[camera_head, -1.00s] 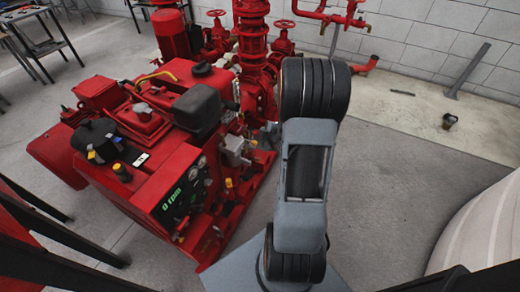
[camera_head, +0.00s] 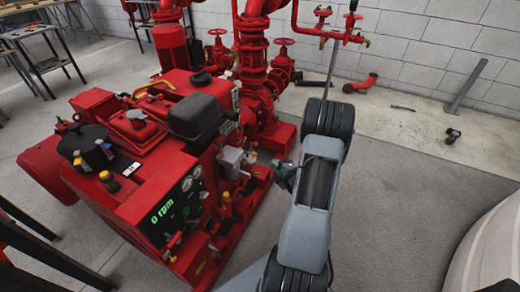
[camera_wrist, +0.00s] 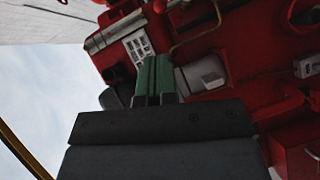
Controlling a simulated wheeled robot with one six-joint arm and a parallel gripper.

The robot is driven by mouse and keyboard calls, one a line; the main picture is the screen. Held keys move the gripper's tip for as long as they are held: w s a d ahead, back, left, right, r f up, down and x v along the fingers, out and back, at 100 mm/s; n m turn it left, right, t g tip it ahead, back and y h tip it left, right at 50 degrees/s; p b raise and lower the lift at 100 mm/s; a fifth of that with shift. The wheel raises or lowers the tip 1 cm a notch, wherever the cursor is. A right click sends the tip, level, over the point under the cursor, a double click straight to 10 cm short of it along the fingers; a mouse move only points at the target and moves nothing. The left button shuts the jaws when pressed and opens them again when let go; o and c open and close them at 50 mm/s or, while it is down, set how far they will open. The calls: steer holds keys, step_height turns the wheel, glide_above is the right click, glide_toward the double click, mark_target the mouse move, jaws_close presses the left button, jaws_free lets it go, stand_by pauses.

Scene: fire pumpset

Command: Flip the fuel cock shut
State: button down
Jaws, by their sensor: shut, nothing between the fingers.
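The red pumpset engine (camera_head: 150,160) stands left of centre in the head view, its panel (camera_head: 178,207) reading 0 rpm. On its right side are a grey metal part (camera_head: 233,158) and small yellow-tipped fittings (camera_head: 227,196). I cannot tell for sure which of them is the fuel cock. My gripper (camera_head: 278,164) is just right of the engine side, partly beside my arm, apart from the fittings as far as I can see. In the wrist view its green fingers (camera_wrist: 153,78) are together and empty, with red machinery and a grey cylindrical part (camera_wrist: 201,75) beyond.
A red flanged pipe column (camera_head: 255,70) and valve handwheels (camera_head: 284,42) rise behind the engine. Red wall pipes (camera_head: 325,33) stand near the block wall. Open grey floor (camera_head: 400,180) lies to the right, with a large pale rounded object (camera_head: 490,245) at the right edge.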

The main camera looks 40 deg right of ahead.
mark_target(257, 146)
steer(key=w, duration=0.4)
steer(key=w+f+b, duration=0.1)
steer(key=w, duration=0.3)
steer(key=w+d+f+b, duration=0.1)
steer(key=w, duration=0.4)
steer(key=shift+d+f, duration=0.1)
steer(key=shift+w, duration=0.1)
